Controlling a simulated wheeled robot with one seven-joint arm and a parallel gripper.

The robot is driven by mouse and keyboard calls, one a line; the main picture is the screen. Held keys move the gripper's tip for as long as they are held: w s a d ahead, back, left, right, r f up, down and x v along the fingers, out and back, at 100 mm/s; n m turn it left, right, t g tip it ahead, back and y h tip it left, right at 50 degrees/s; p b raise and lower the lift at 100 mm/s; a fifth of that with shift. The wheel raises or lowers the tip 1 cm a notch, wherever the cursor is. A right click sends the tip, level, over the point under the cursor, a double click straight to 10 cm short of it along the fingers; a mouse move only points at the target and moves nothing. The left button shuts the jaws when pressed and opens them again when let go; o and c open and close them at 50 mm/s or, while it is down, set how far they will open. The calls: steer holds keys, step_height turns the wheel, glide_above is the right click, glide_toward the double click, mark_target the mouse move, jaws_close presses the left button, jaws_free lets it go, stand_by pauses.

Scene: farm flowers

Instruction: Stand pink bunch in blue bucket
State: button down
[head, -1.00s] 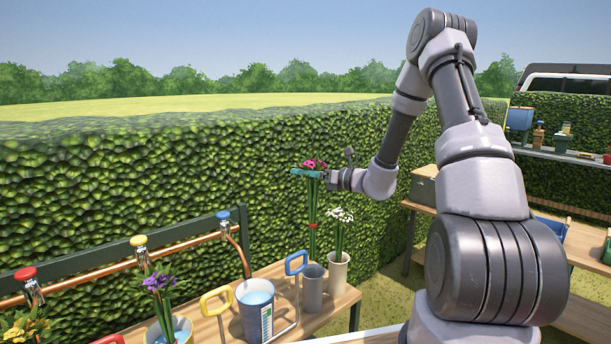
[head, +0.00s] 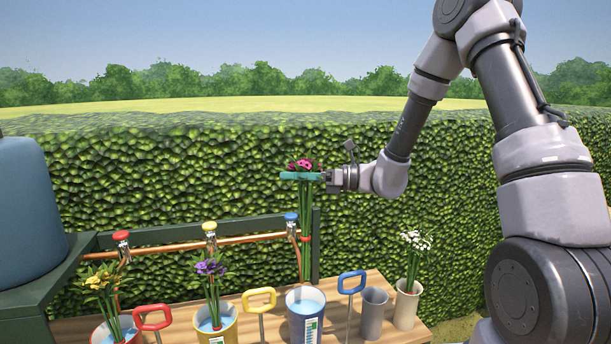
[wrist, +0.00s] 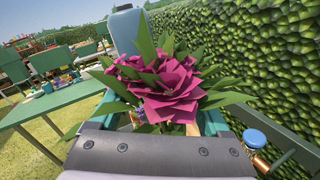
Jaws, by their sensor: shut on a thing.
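The pink bunch (head: 304,222) hangs upright, with long green stems and a red tie low on them. My gripper (head: 300,176) is shut on it just below the blooms. In the wrist view the pink blooms (wrist: 168,92) fill the middle, between the teal fingers. The blue bucket (head: 304,318) holds water and stands on the wooden bench, cut off by the lower picture edge. The stem ends appear just above or at the bucket's far rim in the head view; I cannot tell whether they are inside it.
An empty grey vase (head: 373,315) and a pale vase with white flowers (head: 407,306) stand right. A blue-capped tap (head: 291,218) is close behind the stems.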

step_height(320, 180, down, 22)
steer(key=shift+f, duration=0.15)
stand_by(1.9)
jaws_free()
steer(key=s+d, duration=0.1)
steer(key=d, duration=0.9)
steer(key=shift+d, duration=0.4)
stand_by(0.3)
